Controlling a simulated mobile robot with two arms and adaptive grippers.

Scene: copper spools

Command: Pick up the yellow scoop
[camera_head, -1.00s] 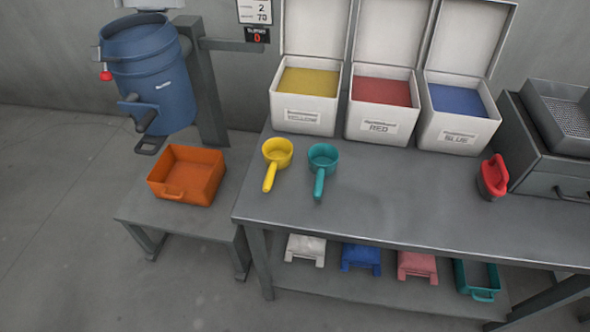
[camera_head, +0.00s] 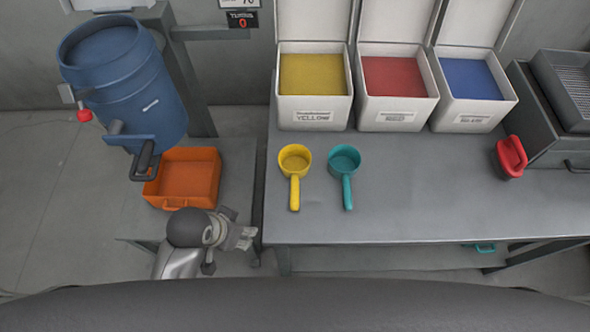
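The yellow scoop (camera_head: 295,161) lies on the grey table, with its round cup toward the back and its handle pointing to the front edge. A teal scoop (camera_head: 344,161) lies just to its right, apart from it. My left gripper (camera_head: 246,238) is at the table's front left corner, in front and to the left of the yellow scoop and not touching it. Its fingers are small in the picture, so I cannot tell whether they are open. My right gripper is not in view.
Open white bins hold yellow (camera_head: 313,112), red (camera_head: 395,113) and blue (camera_head: 472,116) material behind the scoops. A red-handled tool (camera_head: 510,157) lies at right. An orange tray (camera_head: 184,179) sits below a blue drum (camera_head: 125,85) at left. The table's front middle is clear.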

